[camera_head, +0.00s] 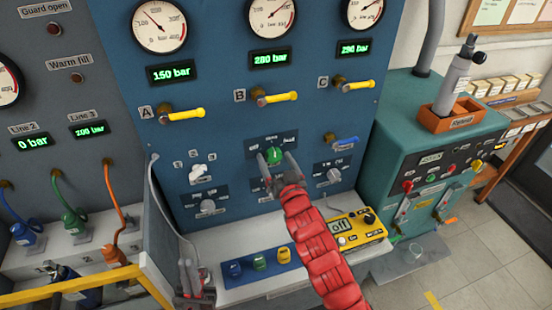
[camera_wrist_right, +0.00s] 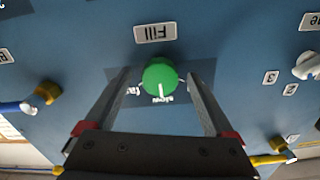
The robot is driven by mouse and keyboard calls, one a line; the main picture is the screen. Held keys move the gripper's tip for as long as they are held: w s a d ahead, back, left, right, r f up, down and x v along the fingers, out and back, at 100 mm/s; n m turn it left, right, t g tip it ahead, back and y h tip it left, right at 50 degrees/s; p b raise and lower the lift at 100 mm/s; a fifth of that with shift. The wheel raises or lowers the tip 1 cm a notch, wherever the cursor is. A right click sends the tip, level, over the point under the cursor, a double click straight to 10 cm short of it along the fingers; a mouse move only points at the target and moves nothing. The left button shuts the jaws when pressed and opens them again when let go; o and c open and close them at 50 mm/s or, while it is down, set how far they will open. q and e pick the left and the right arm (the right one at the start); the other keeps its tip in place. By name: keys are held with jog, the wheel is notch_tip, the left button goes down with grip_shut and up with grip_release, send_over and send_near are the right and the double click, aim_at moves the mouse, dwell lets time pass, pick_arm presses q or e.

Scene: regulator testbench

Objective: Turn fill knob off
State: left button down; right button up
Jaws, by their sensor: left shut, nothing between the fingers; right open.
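The green fill knob (camera_head: 274,155) sits on a dark plate in the middle of the blue panel. In the right wrist view the knob (camera_wrist_right: 160,77) is round and green, with a pale mark toward small lettering below it and a "Fill" label (camera_wrist_right: 155,32) above. My right gripper (camera_head: 276,163), on the red-sleeved arm, is open; its fingers reach to either side of the knob, with visible gaps in the right wrist view (camera_wrist_right: 159,85). I cannot tell how deep they reach. My left gripper (camera_head: 193,270) is shut and empty, low in front of the panel.
Yellow valve handles (camera_head: 277,97) and pressure gauges (camera_head: 272,14) are above. A white selector (camera_head: 200,171) and grey knobs (camera_head: 208,206) flank the fill plate. Below are a blue block (camera_head: 257,263) with coloured parts and a yellow meter (camera_head: 355,231). A teal cabinet (camera_head: 425,125) stands right.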

jog(key=c, duration=1.4)
jog(key=shift+f+n+b, duration=0.25)
jog(key=shift+n+b, duration=1.05)
jog(key=n+b, duration=0.1)
jog(key=n, duration=0.1)
jog(key=shift+n+b, duration=0.3)
jog(key=shift+b, duration=0.05)
jog(key=n+b, duration=0.1)
jog(key=n, duration=0.2)
jog(key=shift+r, duration=0.15)
jog(key=shift+n+b, duration=0.35)
jog(key=shift+n, duration=1.45)
